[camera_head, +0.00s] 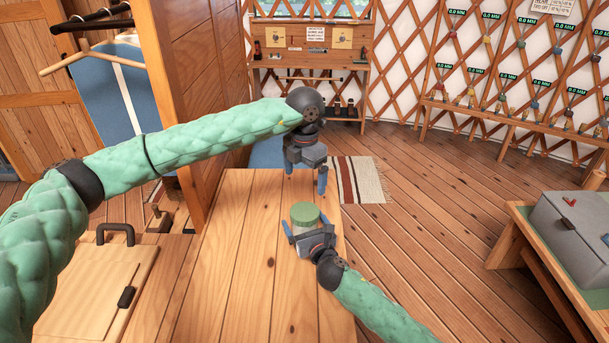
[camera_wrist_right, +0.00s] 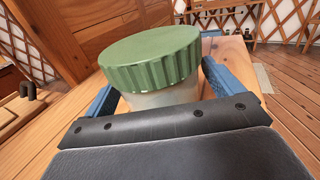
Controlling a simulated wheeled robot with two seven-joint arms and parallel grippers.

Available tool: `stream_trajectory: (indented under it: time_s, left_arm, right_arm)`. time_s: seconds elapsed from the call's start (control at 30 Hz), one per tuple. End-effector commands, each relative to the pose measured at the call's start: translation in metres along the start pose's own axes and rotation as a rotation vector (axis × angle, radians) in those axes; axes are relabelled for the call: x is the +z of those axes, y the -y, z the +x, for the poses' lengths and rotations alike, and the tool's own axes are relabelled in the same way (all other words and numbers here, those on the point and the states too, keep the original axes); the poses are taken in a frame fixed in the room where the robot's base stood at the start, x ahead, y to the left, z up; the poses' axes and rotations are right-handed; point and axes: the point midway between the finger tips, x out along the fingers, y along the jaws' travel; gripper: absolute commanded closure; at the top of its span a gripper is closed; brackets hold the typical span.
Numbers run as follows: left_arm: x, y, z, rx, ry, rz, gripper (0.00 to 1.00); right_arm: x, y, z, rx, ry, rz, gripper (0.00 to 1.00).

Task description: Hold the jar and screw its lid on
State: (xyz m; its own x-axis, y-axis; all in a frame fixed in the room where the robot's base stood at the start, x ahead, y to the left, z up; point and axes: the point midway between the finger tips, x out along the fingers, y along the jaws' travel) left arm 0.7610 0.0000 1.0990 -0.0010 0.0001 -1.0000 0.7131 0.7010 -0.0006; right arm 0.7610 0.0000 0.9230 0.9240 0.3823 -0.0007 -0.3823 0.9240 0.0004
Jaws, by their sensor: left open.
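The jar (camera_head: 305,229) is a pale, see-through pot standing upright near the far right edge of the wooden table. The green ribbed lid (camera_head: 304,213) sits on top of it; whether its thread is engaged cannot be seen. My right gripper (camera_head: 305,221) comes in low from the near right, with its blue fingers on both sides of the jar body. In the right wrist view, the jar (camera_wrist_right: 160,97) lies between the fingers below the lid (camera_wrist_right: 152,58); the fingertips are partly hidden. My left gripper (camera_head: 305,175) points down, open and empty, above and just beyond the lid.
The wooden table (camera_head: 235,265) is bare around the jar. A wooden partition (camera_head: 196,95) rises at the table's far left. A grey box (camera_head: 575,235) stands on a bench at the right. A striped rug (camera_head: 357,180) lies on the floor beyond.

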Motion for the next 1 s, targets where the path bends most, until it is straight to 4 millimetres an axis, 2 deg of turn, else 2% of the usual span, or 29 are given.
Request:
stream_trajectory:
  time_s: [0.27,0.7,1.0]
  left_arm:
    - [0.000,0.000,0.003,0.000,0.000,0.000,0.00]
    - [0.000,0.000,0.022,0.000,0.000,0.000,0.00]
    - [0.000,0.000,0.024,0.000,0.000,0.000,0.00]
  right_arm:
    - [-0.002,0.000,-0.005,0.000,-0.001,-0.001,0.08]
    - [-0.002,0.000,-0.066,0.001,0.000,0.000,0.08]
    - [-0.001,0.000,-0.078,0.000,-0.001,0.001,0.08]
